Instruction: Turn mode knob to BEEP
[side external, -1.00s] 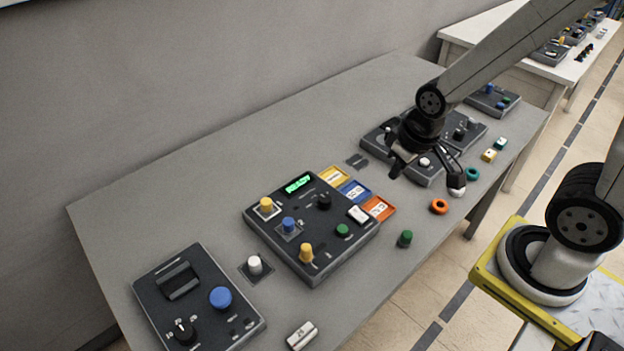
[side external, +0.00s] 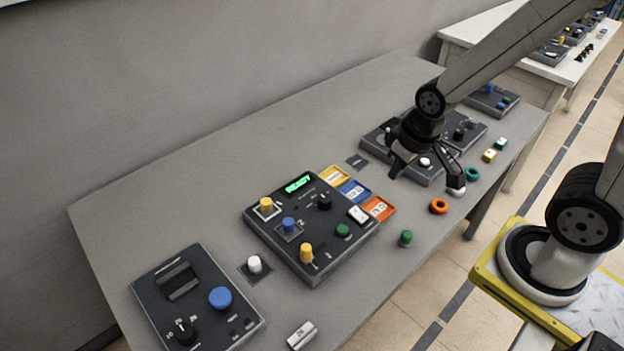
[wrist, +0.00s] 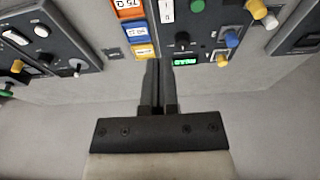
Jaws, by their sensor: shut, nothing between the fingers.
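The dark control panel (side external: 275,255) with a green display (side external: 298,185) sits mid-table. Its black knob (side external: 324,200), possibly the mode knob, stands right of the display; the marking around it is too small to read. That black knob also shows in the wrist view (wrist: 182,39), beyond my fingers and a little to the right.
The panel also carries yellow, blue and green knobs and a white rocker. Yellow, blue and orange tiles (side external: 354,191) lie along its right side. Another panel (side external: 195,300) with a blue button is at lower left. A loose green knob (side external: 405,238) and orange ring (side external: 438,207) lie near the front edge.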

